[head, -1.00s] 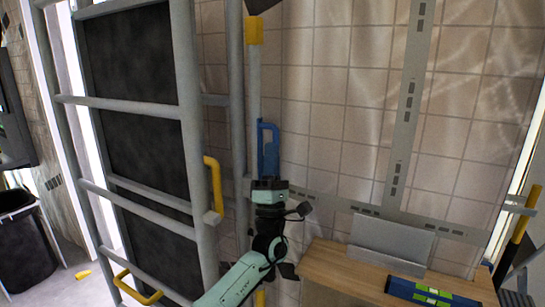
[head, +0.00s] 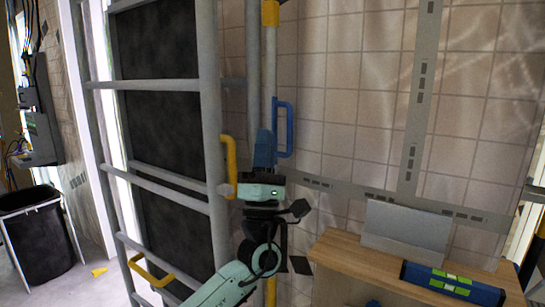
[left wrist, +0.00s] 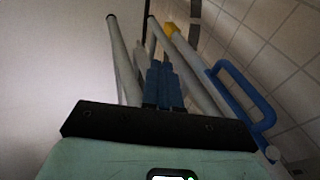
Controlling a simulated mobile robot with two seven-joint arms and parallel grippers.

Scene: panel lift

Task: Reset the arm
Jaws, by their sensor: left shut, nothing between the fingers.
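My left gripper (head: 264,150) points up in the head view, its blue fingers closed together and empty. In the left wrist view the closed fingers (left wrist: 163,86) stand upright at the middle. A blue handle (head: 290,130) is just right of the fingers in the head view. The handle also shows to the right of them in the left wrist view (left wrist: 262,112), with a visible gap. My right gripper is not to be made out.
A grey frame (head: 212,140) with dark panels and yellow handles (head: 229,160) stands close on the left. A wooden-topped cabinet (head: 345,252) at lower right holds a grey plate (head: 405,225) and a blue level (head: 450,283). A black bin (head: 40,245) stands far left.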

